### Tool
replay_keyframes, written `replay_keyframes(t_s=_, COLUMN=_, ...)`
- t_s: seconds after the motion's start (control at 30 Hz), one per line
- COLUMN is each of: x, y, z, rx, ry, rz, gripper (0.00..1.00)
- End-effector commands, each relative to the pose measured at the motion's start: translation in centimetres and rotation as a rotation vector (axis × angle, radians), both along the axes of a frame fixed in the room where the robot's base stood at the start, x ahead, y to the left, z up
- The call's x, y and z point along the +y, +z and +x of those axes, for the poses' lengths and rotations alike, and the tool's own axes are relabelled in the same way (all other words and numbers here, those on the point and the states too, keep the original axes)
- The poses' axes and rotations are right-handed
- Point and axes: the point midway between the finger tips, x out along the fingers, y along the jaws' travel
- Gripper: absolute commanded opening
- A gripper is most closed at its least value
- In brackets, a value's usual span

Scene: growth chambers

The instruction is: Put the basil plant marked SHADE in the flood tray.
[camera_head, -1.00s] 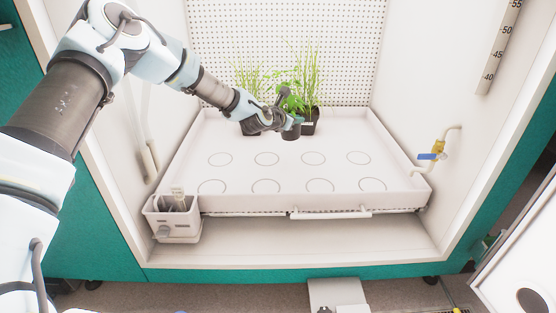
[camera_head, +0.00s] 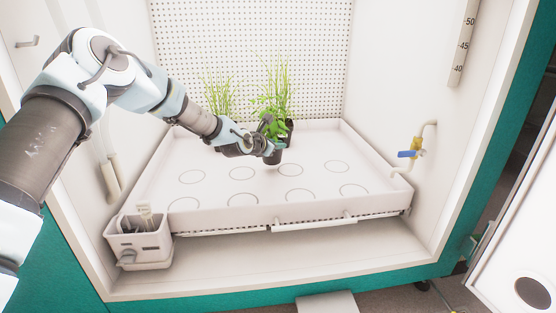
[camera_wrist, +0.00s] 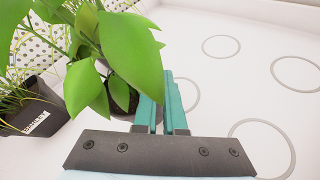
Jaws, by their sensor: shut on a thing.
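The leafy basil plant (camera_head: 268,106) is in a small pot (camera_head: 274,156) over the back part of the white flood tray (camera_head: 378,158). My gripper (camera_head: 268,149) is shut on this pot from the left. I cannot tell whether the pot's base touches the tray floor. In the wrist view, broad basil leaves (camera_wrist: 130,50) rise left of my teal fingers (camera_wrist: 170,105) and hide much of the pot. I cannot read any SHADE mark on it.
Grassy plants (camera_head: 280,88) stand at the back of the tray; one black pot (camera_wrist: 38,108) bears a white label. Several ring marks (camera_head: 291,170) on the tray floor are empty. A blue-handled valve (camera_head: 410,154) is at right, a white box (camera_head: 138,245) at front left.

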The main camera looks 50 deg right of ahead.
Motion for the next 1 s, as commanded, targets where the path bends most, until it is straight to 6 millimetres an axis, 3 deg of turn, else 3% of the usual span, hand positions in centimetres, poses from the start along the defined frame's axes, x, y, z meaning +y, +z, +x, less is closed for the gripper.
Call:
replay_keyframes(t_s=0.2, x=0.0, y=-3.7, z=0.0, rx=-0.001, ry=0.000, rz=0.000, gripper=0.00)
replay_keyframes(t_s=0.57, x=0.0, y=-4.0, z=0.0, rx=0.000, ry=0.000, rz=0.000, gripper=0.00)
replay_keyframes(t_s=0.6, x=0.0, y=-4.2, z=0.0, rx=0.001, ry=0.000, rz=0.001, gripper=0.09)
replay_keyframes(t_s=0.87, x=0.0, y=-4.1, z=0.0, rx=0.001, ry=0.000, rz=0.001, gripper=0.38)
replay_keyframes(t_s=1.0, x=0.0, y=-4.1, z=0.0, rx=0.001, ry=0.000, rz=0.001, gripper=0.38)
